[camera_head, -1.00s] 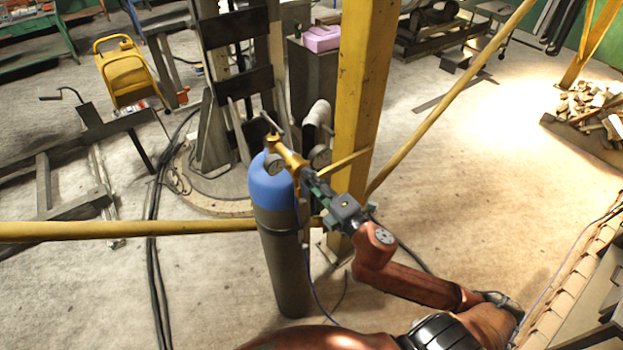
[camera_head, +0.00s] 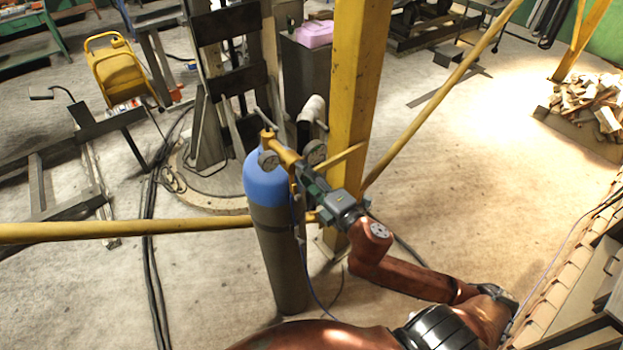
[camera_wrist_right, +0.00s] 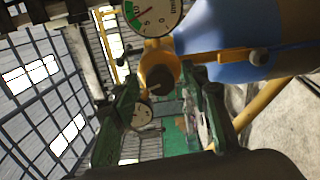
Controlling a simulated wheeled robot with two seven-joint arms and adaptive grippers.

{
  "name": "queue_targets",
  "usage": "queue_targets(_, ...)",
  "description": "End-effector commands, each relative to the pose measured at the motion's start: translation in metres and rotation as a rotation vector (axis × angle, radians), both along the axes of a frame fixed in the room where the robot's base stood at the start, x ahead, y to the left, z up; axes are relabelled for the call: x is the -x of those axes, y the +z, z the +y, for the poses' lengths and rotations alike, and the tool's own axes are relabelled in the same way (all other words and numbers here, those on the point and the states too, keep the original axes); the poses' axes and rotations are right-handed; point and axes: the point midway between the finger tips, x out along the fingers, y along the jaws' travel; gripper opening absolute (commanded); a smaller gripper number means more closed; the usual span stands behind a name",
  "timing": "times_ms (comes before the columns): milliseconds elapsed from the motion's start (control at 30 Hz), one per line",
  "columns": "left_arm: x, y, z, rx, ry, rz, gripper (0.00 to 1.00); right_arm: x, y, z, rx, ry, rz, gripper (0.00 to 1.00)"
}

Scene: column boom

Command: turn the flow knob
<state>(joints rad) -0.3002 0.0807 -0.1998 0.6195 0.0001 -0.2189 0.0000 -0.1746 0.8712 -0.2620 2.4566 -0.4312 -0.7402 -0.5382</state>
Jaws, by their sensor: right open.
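A dark gas cylinder with a blue shoulder (camera_head: 265,180) stands upright in the head view. A brass regulator (camera_head: 284,153) with two round gauges sits on its top. In the right wrist view the round yellow regulator end (camera_wrist_right: 158,70) faces my right gripper, with a small dark piece (camera_wrist_right: 172,108) below it that may be the flow knob. My right gripper (camera_head: 303,174) is at the regulator's near right side, its green fingers apart in the right wrist view (camera_wrist_right: 165,115). I cannot tell whether they touch the knob. My left gripper is not in view.
A yellow post (camera_head: 352,110) stands right behind the cylinder. A yellow horizontal rail (camera_head: 120,231) runs to the cylinder from the left, and a slanted yellow bar (camera_head: 440,95) rises to the right. Black cables (camera_head: 148,240) lie on the floor. Open floor lies to the right.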

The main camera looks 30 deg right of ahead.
Motion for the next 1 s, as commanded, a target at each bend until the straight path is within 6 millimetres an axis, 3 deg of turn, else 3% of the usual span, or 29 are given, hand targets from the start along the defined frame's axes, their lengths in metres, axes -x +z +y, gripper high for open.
queue_targets(267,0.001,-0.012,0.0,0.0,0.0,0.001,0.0,0.0,-0.001,0.001,0.173,0.003,-0.015,0.42)
queue_targets(1000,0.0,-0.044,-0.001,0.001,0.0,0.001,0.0,0.0,0.0,0.001,1.074,0.0,-0.086,0.42)
